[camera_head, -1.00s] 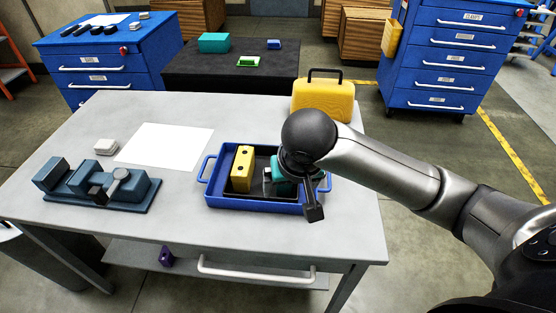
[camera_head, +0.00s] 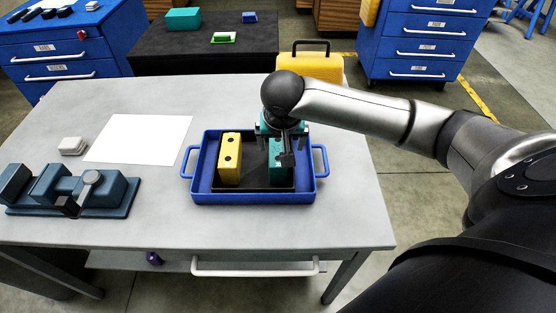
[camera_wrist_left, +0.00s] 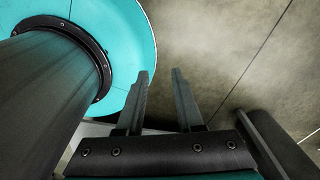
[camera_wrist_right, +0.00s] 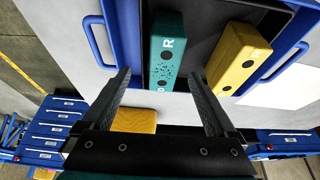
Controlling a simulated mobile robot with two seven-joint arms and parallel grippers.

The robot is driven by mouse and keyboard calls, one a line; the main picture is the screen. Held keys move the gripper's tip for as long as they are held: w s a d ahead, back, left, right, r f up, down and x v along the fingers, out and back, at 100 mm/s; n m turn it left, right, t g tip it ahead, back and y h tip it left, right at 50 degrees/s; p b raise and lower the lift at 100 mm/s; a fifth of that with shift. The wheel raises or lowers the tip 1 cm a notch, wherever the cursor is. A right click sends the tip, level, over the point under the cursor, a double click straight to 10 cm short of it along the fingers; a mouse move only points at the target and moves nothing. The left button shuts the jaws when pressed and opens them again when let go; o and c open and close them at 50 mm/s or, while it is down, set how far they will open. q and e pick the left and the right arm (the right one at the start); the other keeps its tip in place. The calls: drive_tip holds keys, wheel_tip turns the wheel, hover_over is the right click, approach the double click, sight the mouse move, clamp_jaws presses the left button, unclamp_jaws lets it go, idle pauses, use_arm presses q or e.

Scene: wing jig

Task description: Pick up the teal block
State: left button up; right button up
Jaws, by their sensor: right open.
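The teal block (camera_head: 276,158) stands in the right part of the blue tray (camera_head: 250,198), partly hidden by my right gripper (camera_head: 286,152). In the right wrist view the teal block (camera_wrist_right: 167,52) shows dark holes and white lettering. My right gripper (camera_wrist_right: 160,73) is open there, with one finger on each side of the block's near end; I cannot tell whether either finger touches it. My left gripper (camera_wrist_left: 160,72) is open and empty, away from the table over the floor.
A yellow block (camera_head: 229,158) stands in the tray left of the teal one. A yellow case (camera_head: 310,66) is behind the tray. A blue-grey vise (camera_head: 75,190), white paper (camera_head: 140,138) and a small white stack (camera_head: 72,145) lie to the left. The table's front right is clear.

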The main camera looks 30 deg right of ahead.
sight(278, 149)
drive_tip(key=shift+w+f, duration=0.2)
drive_tip(key=shift+f, duration=0.1)
drive_tip(key=b+x, duration=0.1)
drive_tip(key=x, duration=0.1)
drive_tip(key=b+x, duration=0.1)
drive_tip(key=x, duration=0.1)
drive_tip(key=shift+w+f, duration=0.2)
drive_tip(key=shift+w, duration=0.25)
use_arm(q)
drive_tip(key=shift+w+f, duration=0.25)
drive_tip(key=shift+f, duration=0.2)
drive_tip(key=shift+w+f, duration=0.2)
drive_tip(key=shift+f, duration=0.25)
drive_tip(key=shift+s, duration=0.1)
use_arm(e)
drive_tip(key=shift+c, duration=0.4)
clamp_jaws()
drive_tip(key=shift+r, duration=0.1)
